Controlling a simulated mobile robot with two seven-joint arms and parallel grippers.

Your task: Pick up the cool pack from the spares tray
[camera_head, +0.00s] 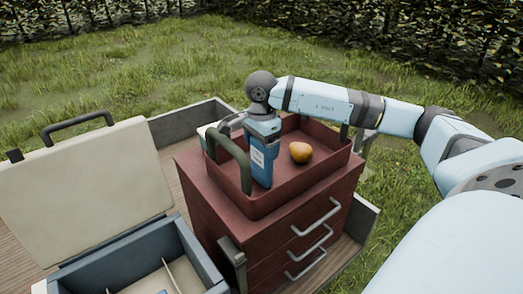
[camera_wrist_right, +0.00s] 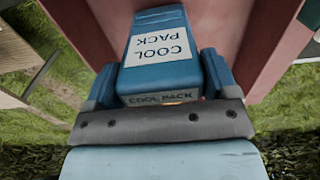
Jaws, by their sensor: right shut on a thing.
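The cool pack (camera_head: 263,160) is a blue block with a white label, upright in the red spares tray (camera_head: 318,186) on top of the red drawer cabinet. My right gripper (camera_head: 262,125) comes down on it from above and is shut on its upper part. In the right wrist view the cool pack (camera_wrist_right: 158,50) sits between the two blue fingers of the gripper (camera_wrist_right: 160,85), with "COOL PACK" readable on its label. I cannot tell whether its lower end touches the tray floor. My left gripper is not in view.
A yellow-orange pear (camera_head: 300,152) lies in the tray to the right of the cool pack. The tray's grey handle (camera_head: 229,163) stands close to the left of the pack. An open blue case (camera_head: 190,248) with a cream lid (camera_head: 88,185) stands at the left.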

